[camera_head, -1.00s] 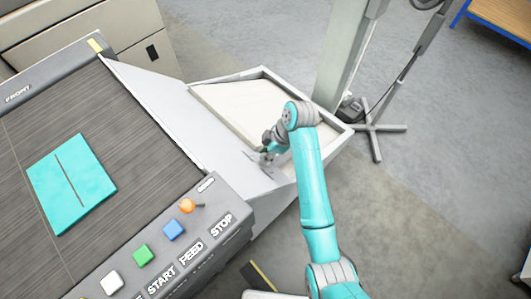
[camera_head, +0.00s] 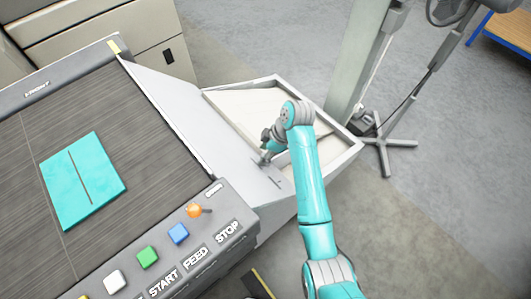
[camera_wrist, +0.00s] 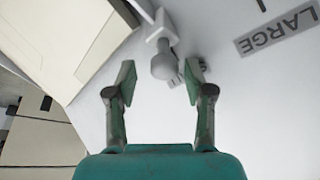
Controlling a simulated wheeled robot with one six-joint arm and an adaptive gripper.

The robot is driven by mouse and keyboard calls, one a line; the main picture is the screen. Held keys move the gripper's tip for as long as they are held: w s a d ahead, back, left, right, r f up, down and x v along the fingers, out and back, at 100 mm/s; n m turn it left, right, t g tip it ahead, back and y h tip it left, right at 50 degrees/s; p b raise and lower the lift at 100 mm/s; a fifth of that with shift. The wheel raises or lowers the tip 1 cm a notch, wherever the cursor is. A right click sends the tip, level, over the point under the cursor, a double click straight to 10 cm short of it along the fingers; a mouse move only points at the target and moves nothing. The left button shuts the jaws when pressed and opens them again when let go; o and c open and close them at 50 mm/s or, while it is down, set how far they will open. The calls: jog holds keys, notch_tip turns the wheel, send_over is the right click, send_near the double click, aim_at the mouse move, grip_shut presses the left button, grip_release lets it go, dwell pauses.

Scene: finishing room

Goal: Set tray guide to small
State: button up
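The tray guide's grey knob (camera_wrist: 163,63) stands on a short stem from a pale plate in the wrist view. A LARGE label (camera_wrist: 278,31) is on the plate to its right. A second label (camera_wrist: 186,70), mostly hidden by the knob and a finger, shows only a few letters. My gripper (camera_wrist: 158,80) is open, with one finger on each side of the knob's lower end; gaps show between knob and fingers. In the head view my gripper (camera_head: 265,157) is low over the sloped chute, and the knob is too small to make out.
The pale tray (camera_head: 252,107) lies beyond the chute (camera_head: 185,105). A teal panel (camera_head: 84,180) lies on the dark belt (camera_head: 120,130). The control panel (camera_head: 180,255) has coloured buttons and an orange knob (camera_head: 194,211). A grey post (camera_head: 362,70) stands behind the tray.

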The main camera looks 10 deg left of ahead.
jog(key=v, duration=0.7)
jog(key=shift+r, duration=0.25)
jog(key=shift+d, duration=0.1)
dwell(0.4)
